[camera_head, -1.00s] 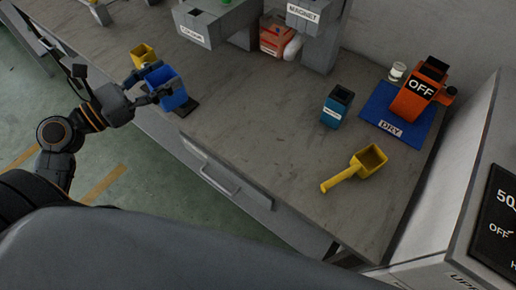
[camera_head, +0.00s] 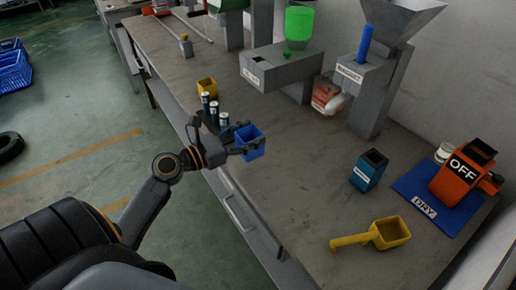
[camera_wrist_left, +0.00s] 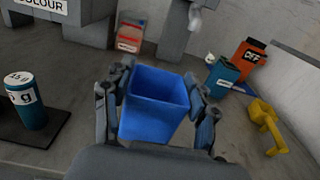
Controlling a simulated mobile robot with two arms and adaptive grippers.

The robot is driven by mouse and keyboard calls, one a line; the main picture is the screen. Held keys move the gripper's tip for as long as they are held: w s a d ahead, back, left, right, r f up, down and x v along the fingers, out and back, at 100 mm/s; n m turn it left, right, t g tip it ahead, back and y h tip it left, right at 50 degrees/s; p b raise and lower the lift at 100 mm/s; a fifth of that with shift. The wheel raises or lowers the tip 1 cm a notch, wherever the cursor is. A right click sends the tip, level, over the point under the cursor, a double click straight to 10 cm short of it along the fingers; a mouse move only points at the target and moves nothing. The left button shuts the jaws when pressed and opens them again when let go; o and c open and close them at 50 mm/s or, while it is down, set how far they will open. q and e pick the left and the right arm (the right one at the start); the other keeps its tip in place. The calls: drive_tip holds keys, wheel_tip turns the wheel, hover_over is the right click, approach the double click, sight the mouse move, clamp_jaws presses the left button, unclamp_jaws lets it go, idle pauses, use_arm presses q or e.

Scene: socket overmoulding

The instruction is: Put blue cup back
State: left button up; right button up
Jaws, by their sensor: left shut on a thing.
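The blue cup (camera_head: 251,146) is an open square cup, held upright by my left gripper (camera_head: 241,147) near the table's front edge. In the left wrist view the blue cup (camera_wrist_left: 155,103) fills the space between the two fingers of my left gripper (camera_wrist_left: 158,100), one on each side. Its opening faces up and the part of its inside that shows looks empty. I cannot tell whether its base touches the table. My right gripper is in neither current view.
Several dark labelled cylinders (camera_head: 214,109) stand left of the cup, with a small yellow cup (camera_head: 207,87) behind. A yellow scoop (camera_head: 378,235), a teal container (camera_head: 369,170) and an orange device (camera_head: 462,170) on a blue mat (camera_head: 412,190) are right. The middle table is clear.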

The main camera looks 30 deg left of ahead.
use_arm(q)
drive_tip(key=w+f, duration=0.2)
drive_tip(key=shift+d+f, duration=0.3)
drive_tip(key=shift+d, duration=0.1)
drive_tip(key=f, duration=0.1)
drive_tip(key=f+b, duration=0.1)
drive_tip(key=f, duration=0.1)
drive_tip(key=shift+w+d+f, duration=0.15)
drive_tip(key=shift+w+d, duration=0.05)
drive_tip(key=shift+w, duration=0.05)
drive_tip(key=shift+f, duration=0.25)
use_arm(e)
drive_tip(key=shift+d+f, duration=0.6)
drive_tip(key=shift+f, duration=0.2)
use_arm(q)
drive_tip(key=shift+f, duration=0.1)
use_arm(e)
drive_tip(key=shift+f, duration=0.1)
use_arm(q)
drive_tip(key=o, duration=1.2)
use_arm(e)
drive_tip(key=shift+a, duration=0.15)
drive_tip(key=shift+a, duration=0.1)
